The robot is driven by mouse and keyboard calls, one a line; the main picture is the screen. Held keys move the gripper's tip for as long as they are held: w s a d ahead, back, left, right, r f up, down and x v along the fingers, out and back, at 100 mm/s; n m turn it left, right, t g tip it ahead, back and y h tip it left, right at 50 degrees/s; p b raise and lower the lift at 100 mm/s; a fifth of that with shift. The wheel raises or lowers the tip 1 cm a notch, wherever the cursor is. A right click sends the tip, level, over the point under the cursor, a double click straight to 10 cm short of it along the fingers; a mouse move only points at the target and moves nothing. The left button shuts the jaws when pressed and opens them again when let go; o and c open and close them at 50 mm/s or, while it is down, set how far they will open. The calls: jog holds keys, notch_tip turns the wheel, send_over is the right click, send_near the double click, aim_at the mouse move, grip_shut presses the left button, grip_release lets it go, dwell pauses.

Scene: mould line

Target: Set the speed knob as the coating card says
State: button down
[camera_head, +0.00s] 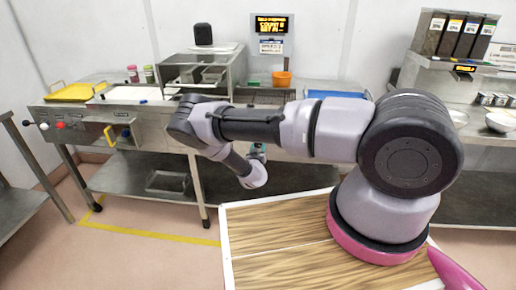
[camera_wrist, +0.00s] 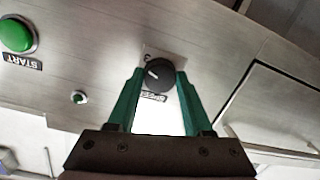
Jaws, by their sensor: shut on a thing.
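The speed knob (camera_wrist: 160,73) is a round black dial with a white pointer line, on a metal panel in the wrist view. My gripper (camera_wrist: 159,77) has its green fingers on the knob's two sides and is shut on it. The pointer aims toward the left of that picture. A small mark shows just above the knob, and a label (camera_wrist: 154,97) below it is partly covered and shows upside down. In the head view my arm hides the knob. A small white card (camera_head: 271,47) hangs under a lit display (camera_head: 271,25); its text is too small to read surely.
A green START button (camera_wrist: 17,35) and a small green-and-white control (camera_wrist: 78,97) sit left of the knob on the panel. An orange pot (camera_head: 282,79) and a yellow tray (camera_head: 76,92) stand on the line. The floor at front left is clear.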

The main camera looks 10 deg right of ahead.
jog(key=shift+f+m, duration=0.1)
jog(key=shift+m, duration=0.7)
jog(key=shift+c, duration=1.6)
grip_release()
jog(key=v, duration=1)
jog(key=shift+s, duration=0.4)
jog(key=shift+a, duration=0.1)
